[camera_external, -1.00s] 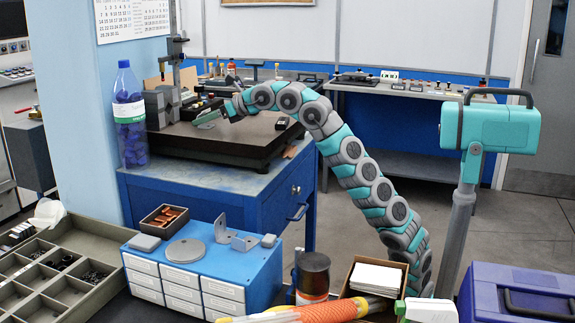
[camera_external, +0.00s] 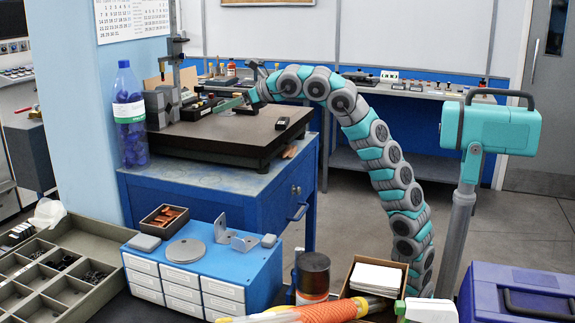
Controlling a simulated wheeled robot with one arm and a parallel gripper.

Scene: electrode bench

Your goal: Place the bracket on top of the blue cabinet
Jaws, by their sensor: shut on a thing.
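My gripper (camera_external: 240,104) is at the end of the teal and grey arm, above the dark surface plate (camera_external: 205,143). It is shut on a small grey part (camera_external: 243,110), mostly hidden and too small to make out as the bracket. A small blue drawer cabinet (camera_external: 258,268) with white drawer fronts stands in the foreground, well apart from my gripper. On its top are an upright grey plate (camera_external: 221,229), a grey angled bracket (camera_external: 243,242) and a grey disc (camera_external: 186,250).
The surface plate rests on a larger blue cabinet (camera_external: 225,200). A metal stand with blocks (camera_external: 160,105) and a bottle (camera_external: 130,115) are at its left.

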